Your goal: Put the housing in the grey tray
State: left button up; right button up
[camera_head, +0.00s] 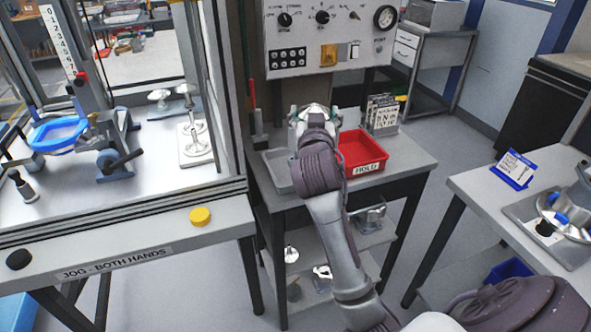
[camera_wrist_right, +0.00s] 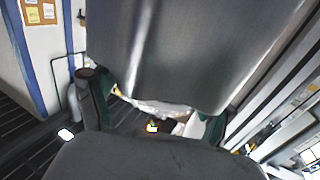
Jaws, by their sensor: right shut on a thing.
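My right gripper (camera_head: 313,118) is over the small table, just behind and above the grey tray (camera_head: 277,172). It is shut on the housing (camera_head: 316,109), a pale metal part of which only the top shows past the wrist in the head view. My arm hides the right side of the grey tray. The visible part of the tray looks empty. Whether the housing touches anything below is hidden. My left gripper is not in view.
A red tray marked HOLD (camera_head: 361,153) stands right beside the grey tray. A rack of cards (camera_head: 382,115) is behind it, and a control panel (camera_head: 325,35) rises at the back. A framed machine bench (camera_head: 120,230) borders the left. More metal parts lie on the lower shelf.

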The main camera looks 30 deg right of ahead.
jog(key=shift+w+d+r, duration=0.2)
jog(key=shift+w+r, duration=0.05)
jog(key=w+d+f+p, duration=0.1)
jog(key=w+d+f, duration=0.1)
jog(key=w+f, duration=0.8)
jog(key=shift+w+d+f, duration=0.15)
jog(key=shift+w+f, duration=0.15)
jog(key=shift+w, duration=0.2)
jog(key=o, duration=1.7)
jog(key=shift+f, duration=0.25)
jog(key=shift+s, duration=0.1)
jog(key=shift+r, duration=0.1)
